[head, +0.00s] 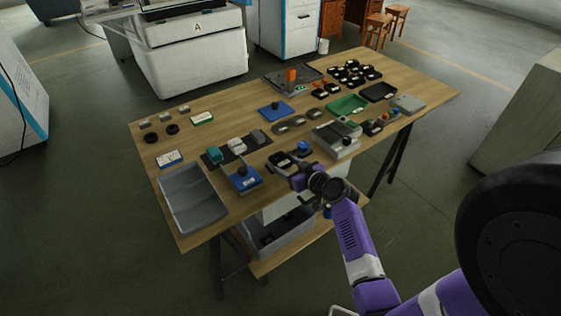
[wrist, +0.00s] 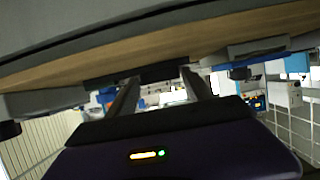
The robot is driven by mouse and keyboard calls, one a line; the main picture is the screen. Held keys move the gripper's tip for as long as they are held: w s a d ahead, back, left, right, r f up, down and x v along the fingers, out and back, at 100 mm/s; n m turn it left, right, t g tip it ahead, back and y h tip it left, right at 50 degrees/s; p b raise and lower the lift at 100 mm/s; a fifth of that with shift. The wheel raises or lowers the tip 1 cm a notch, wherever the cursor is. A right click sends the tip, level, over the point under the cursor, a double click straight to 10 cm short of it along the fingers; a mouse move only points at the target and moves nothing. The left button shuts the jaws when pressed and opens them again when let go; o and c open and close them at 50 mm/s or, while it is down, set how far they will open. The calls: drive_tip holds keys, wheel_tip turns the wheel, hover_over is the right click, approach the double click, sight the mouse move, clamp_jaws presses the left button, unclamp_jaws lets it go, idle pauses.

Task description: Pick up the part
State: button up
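The task does not say which part is meant, and several small parts lie on the wooden table (head: 235,198). My gripper (head: 298,175) is at the near edge of the table, beside a black part on a grey base (head: 280,160). In the wrist view my gripper (wrist: 160,76) has its two fingers well apart. A dark flat thing (wrist: 150,72) shows at the fingertips. I cannot tell whether it is touched. The arm hides some of the table edge in the head view.
A grey tray (head: 192,200) lies at the table's near left corner, and a blue block (head: 243,179) stands beside it. A grey box with a black knob (head: 335,140) is right of my gripper. A grey bin (head: 280,237) sits on the lower shelf.

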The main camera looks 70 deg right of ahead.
clamp_jaws()
drive_tip(key=shift+r, duration=0.1)
drive_tip(key=shift+r, duration=0.15)
wheel_tip(320, 180, up, 20)
drive_tip(key=p, duration=0.1)
idle(0.4)
